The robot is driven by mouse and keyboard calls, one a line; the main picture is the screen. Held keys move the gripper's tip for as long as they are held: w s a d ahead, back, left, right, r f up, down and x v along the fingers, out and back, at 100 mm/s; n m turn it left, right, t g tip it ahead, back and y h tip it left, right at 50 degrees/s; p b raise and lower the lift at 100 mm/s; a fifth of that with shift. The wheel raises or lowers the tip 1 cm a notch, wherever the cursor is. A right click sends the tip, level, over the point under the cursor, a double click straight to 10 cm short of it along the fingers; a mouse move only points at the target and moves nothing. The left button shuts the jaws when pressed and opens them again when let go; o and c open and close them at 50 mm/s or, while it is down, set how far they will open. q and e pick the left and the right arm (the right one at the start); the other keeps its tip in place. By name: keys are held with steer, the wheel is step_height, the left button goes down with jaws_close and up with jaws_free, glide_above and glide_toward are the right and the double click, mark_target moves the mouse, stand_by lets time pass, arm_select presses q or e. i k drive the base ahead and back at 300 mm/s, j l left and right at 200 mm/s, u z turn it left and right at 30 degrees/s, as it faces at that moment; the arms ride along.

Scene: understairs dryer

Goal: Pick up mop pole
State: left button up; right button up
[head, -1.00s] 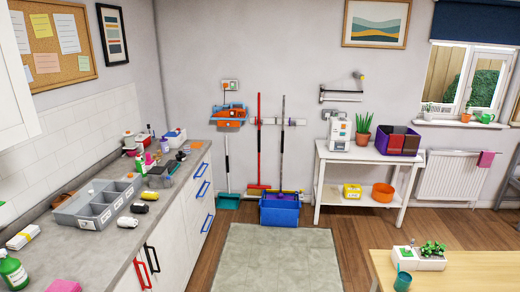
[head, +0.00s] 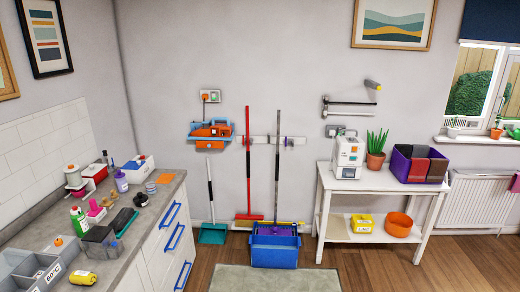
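Several long-handled tools stand against the back wall in the head view. A dark grey pole (head: 277,165) rises from the blue bucket (head: 275,248) on the floor and passes in front of a white wall rail; it looks like the mop pole, its lower end hidden in the bucket. Left of it, a red pole (head: 248,150) stands upright with a red broom head near the floor. Further left, a black and white pole (head: 210,190) stands on a teal dustpan-like head (head: 213,233). Neither of my grippers is in view.
A counter (head: 150,215) with clutter runs along the left. A white side table (head: 330,183) stands right of the bucket, with a white machine, plant and purple box on top. A grey rug (head: 270,280) and open wooden floor lie in front of the bucket.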

mark_target(275, 229)
steer(key=i+l, duration=0.15)
steer(key=i, duration=0.75)
steer(key=i+l, duration=0.1)
steer(key=i, duration=0.85)
steer(key=i+l, duration=0.4)
steer(key=l, duration=0.15)
steer(key=i+l+z, duration=0.1)
steer(key=i+l, duration=0.35)
steer(key=l, duration=0.35)
steer(key=i+l, duration=0.1)
steer(key=l, duration=0.2)
